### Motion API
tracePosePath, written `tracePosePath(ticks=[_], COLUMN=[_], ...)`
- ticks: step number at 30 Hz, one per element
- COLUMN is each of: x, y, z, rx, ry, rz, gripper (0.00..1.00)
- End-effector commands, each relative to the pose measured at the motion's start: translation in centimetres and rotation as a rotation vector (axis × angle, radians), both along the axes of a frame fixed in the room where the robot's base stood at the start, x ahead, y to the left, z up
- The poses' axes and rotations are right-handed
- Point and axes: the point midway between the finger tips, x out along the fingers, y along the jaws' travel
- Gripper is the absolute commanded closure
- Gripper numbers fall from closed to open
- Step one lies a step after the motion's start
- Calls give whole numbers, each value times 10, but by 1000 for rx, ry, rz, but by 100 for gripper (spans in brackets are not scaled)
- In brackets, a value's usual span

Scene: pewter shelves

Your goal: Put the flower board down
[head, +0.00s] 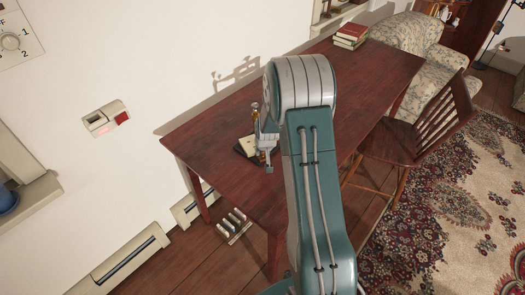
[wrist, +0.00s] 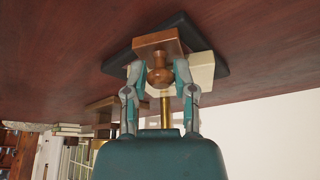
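In the wrist view, a brown square block with a round knob (wrist: 160,76) sits between the two fingers of my gripper (wrist: 161,73). The fingers press against both sides of the knob. This piece appears to be the flower board; no flower pattern shows. Beyond it are a cream block (wrist: 201,74) and a dark flat base (wrist: 180,24) on the table. I cannot tell whether the brown block touches them. In the head view, my gripper (head: 267,158) is low over the table beside the dark base (head: 242,152), and my arm hides part of this area.
A brass rod (wrist: 165,110) stands close behind the fingers.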

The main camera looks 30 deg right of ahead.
Motion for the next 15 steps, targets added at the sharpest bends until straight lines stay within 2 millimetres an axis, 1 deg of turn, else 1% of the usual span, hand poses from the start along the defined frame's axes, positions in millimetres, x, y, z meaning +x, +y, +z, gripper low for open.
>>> tracePosePath(ticks=[11,15], x=[0,-1], y=[0,0], z=[1,7], rx=[-1,-1], ry=[-1,-2], rz=[0,0], gripper=[34,34])
